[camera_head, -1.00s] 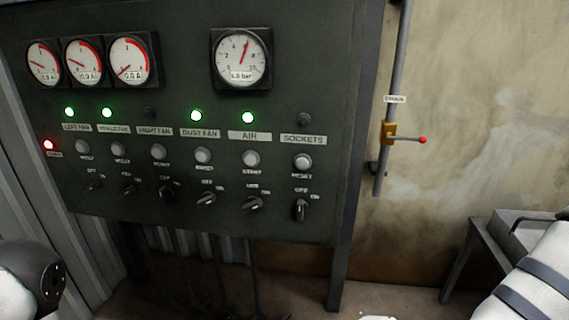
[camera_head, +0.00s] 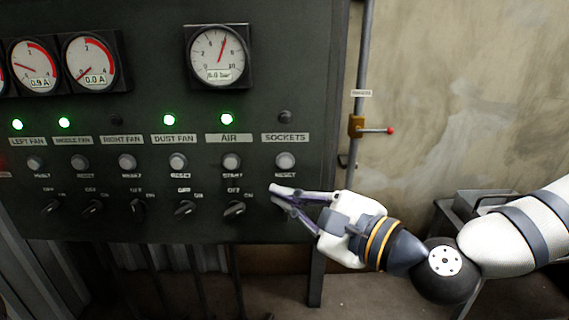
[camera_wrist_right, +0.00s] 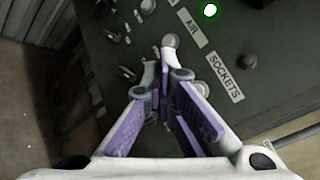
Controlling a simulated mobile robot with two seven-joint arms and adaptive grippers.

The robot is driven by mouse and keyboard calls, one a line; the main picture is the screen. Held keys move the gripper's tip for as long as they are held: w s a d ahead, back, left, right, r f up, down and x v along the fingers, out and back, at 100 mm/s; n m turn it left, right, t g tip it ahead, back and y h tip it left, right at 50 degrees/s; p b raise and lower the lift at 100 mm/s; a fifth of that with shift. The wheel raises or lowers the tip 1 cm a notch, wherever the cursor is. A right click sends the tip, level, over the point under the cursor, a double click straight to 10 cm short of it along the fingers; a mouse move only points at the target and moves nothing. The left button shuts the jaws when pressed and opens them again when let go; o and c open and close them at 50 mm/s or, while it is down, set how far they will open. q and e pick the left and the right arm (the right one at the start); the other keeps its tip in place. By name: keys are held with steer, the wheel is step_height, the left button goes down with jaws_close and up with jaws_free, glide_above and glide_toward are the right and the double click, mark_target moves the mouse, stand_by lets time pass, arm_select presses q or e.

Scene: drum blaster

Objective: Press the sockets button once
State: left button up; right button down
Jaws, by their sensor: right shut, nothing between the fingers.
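The sockets button (camera_head: 285,161) is a round pale button on the dark control panel, under the SOCKETS label (camera_head: 285,137), with RESET printed beneath it. The lamp (camera_head: 285,117) above the label is dark. My right gripper (camera_head: 274,191) is shut and empty, its fingertips just below the sockets button in the head view. They cover the rotary switch under it. In the right wrist view, the shut fingertips (camera_wrist_right: 157,66) are over the panel, and the sockets button (camera_wrist_right: 203,88) shows beside the right finger. I cannot tell whether the fingertips touch the panel. My left gripper is out of view.
Similar buttons sit to the left, the closest being the AIR button (camera_head: 231,161), with rotary switches such as the AIR switch (camera_head: 234,209) below. A pipe with a red-tipped valve handle (camera_head: 376,130) runs right of the panel. A metal table (camera_head: 447,212) stands at right.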

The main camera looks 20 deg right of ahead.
mark_target(286, 167)
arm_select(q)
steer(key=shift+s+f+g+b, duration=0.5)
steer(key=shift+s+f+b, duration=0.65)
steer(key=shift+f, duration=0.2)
arm_select(e)
steer(key=shift+w+d, duration=0.4)
steer(key=shift+w, duration=1)
steer(key=shift+w+d, duration=0.35)
steer(key=shift+w, duration=1.05)
steer(key=shift+w+d, duration=0.4)
steer(key=shift+w, duration=1)
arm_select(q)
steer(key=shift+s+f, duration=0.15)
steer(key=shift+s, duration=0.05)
arm_select(e)
steer(key=shift+w+d, duration=0.15)
steer(key=shift+w, duration=0.25)
arm_select(q)
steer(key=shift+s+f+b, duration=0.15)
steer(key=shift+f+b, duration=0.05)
steer(key=shift+b, duration=0.1)
arm_select(e)
steer(key=shift+w+d, duration=0.1)
steer(key=shift+w, duration=0.3)
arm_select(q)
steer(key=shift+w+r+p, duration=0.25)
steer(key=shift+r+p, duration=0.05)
arm_select(e)
steer(key=shift+s+a, duration=0.2)
steer(key=shift+s, duration=0.65)
